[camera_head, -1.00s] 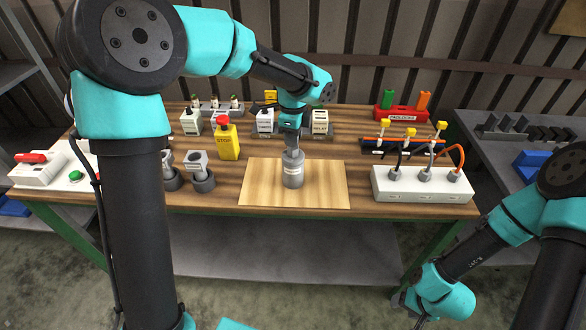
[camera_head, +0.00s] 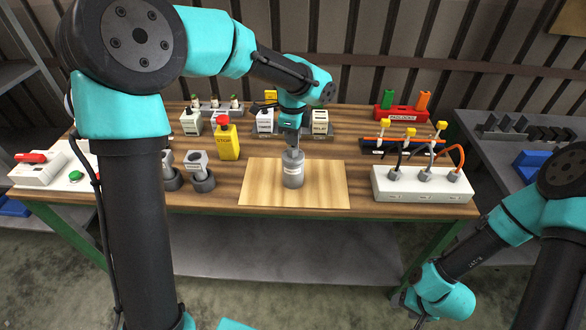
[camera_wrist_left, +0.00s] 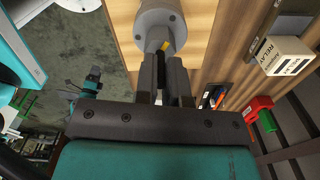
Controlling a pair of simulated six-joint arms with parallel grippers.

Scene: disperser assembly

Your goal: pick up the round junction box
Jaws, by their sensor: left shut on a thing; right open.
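The round junction box (camera_head: 293,171), a grey cylinder with a pale label, stands upright on the light wooden board in the head view. My left gripper (camera_head: 293,142) reaches down from above and is shut on its narrower top. The left wrist view shows the round grey body of the box (camera_wrist_left: 160,19) just beyond the left fingers (camera_wrist_left: 163,72). I cannot tell whether the box is lifted off the board. My right gripper (camera_head: 404,300) is low at the right, in front of the table, small and partly hidden by its own arm.
The light board (camera_head: 326,195) is otherwise bare. A white box with cables (camera_head: 423,187) stands to its right. A yellow stop box (camera_head: 228,142) and grey cylindrical parts (camera_head: 200,179) are to the left. A relay block (camera_head: 320,121) and a red padlock holder (camera_head: 401,112) are behind.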

